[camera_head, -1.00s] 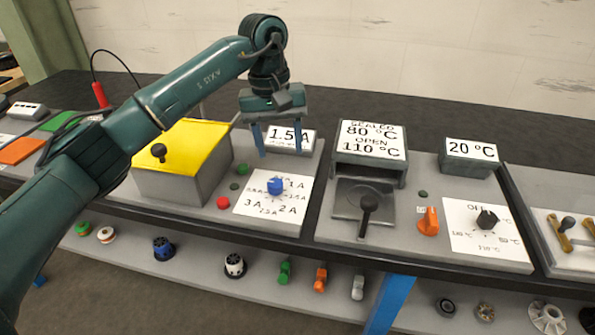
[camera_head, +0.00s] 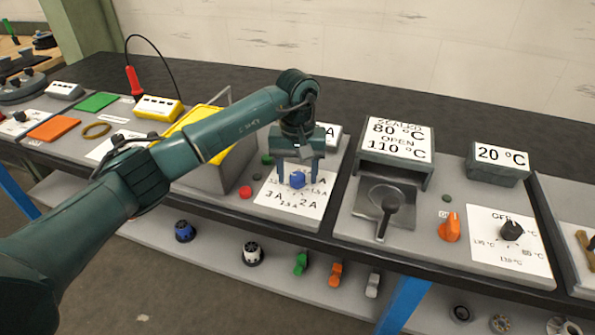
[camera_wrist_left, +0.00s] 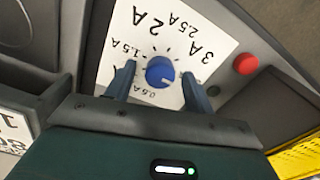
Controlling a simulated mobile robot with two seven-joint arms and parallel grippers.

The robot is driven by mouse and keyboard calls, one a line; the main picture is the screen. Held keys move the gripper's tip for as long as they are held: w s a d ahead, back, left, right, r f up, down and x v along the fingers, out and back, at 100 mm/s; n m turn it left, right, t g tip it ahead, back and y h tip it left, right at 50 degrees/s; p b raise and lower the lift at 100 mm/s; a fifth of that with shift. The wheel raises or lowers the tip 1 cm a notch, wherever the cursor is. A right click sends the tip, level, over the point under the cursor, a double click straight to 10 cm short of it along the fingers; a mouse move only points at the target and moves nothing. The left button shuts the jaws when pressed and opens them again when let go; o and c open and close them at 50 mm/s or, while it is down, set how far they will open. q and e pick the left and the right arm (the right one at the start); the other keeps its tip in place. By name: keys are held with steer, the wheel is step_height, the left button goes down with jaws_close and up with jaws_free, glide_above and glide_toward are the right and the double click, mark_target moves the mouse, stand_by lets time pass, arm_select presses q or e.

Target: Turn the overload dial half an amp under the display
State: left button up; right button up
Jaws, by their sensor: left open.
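The blue overload dial (camera_head: 297,180) sits on a white card (camera_head: 273,200) marked with amp values. It also shows in the left wrist view (camera_wrist_left: 160,72); I cannot tell for sure where its pointer aims. My left gripper (camera_head: 297,178) is lowered over the dial. In the left wrist view its open fingers (camera_wrist_left: 158,76) stand on either side of the dial, with gaps visible. The display (camera_head: 331,132) behind the dial is mostly hidden by my gripper; only an "A" shows now, and it read 1.5 A earlier. My right gripper is not in view.
A red button (camera_head: 245,192) and green buttons lie left of the card. The yellow-topped box (camera_head: 215,165) stands behind my forearm. On the right are a sealing unit (camera_head: 397,145) with a dark lever, an orange switch (camera_head: 450,228) and a black dial (camera_head: 511,230).

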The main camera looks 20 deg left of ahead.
arm_select(q)
steer(key=shift+f, duration=0.35)
steer(key=shift+c, duration=0.4)
steer(key=c, duration=0.9)
